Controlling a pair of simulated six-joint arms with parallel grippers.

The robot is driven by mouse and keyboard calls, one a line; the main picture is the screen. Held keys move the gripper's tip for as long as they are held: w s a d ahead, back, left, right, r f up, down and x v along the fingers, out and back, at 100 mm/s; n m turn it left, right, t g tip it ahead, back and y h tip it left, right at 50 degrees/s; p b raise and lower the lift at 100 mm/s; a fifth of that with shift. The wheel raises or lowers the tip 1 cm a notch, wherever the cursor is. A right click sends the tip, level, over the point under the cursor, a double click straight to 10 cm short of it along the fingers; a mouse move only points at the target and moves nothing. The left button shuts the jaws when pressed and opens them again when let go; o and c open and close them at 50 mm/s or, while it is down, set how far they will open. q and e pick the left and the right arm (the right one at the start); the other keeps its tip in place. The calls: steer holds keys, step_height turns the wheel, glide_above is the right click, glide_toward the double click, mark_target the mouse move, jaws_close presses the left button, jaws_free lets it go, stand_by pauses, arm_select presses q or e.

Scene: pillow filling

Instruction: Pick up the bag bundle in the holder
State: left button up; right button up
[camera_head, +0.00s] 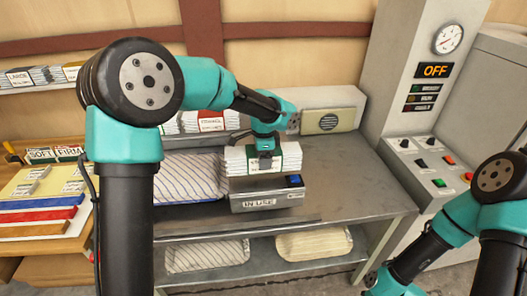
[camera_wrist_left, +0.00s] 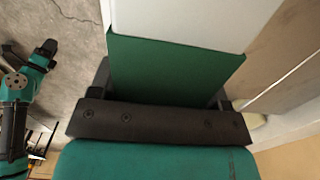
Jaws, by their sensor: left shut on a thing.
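The bag bundle (camera_head: 238,160) is a white stack with a green band, at the middle of the metal bench in the head view. My left gripper (camera_head: 265,158) reaches it from behind and above and is shut on it. In the left wrist view the bundle's green band (camera_wrist_left: 170,65) fills the space between the fingers. The grey holder (camera_head: 245,204), labelled "IN USE", is directly below the bundle. I cannot tell whether the bundle's lower edge is still inside the holder or just above it. My right arm shows at the lower right, but its gripper is not visible.
A striped pillow (camera_head: 188,178) lies left of the holder. More bundles stand on the shelf behind. A grey machine (camera_head: 420,95) with an "OFF" display stands at the right. The bench (camera_head: 345,190) is clear right of the holder. Pillows lie on the lower shelf.

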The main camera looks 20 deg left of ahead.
arm_select(q)
steer(key=s+d+r, duration=0.1)
steer(key=s+d, duration=0.2)
steer(key=s, duration=0.8)
steer(key=shift+w, duration=0.1)
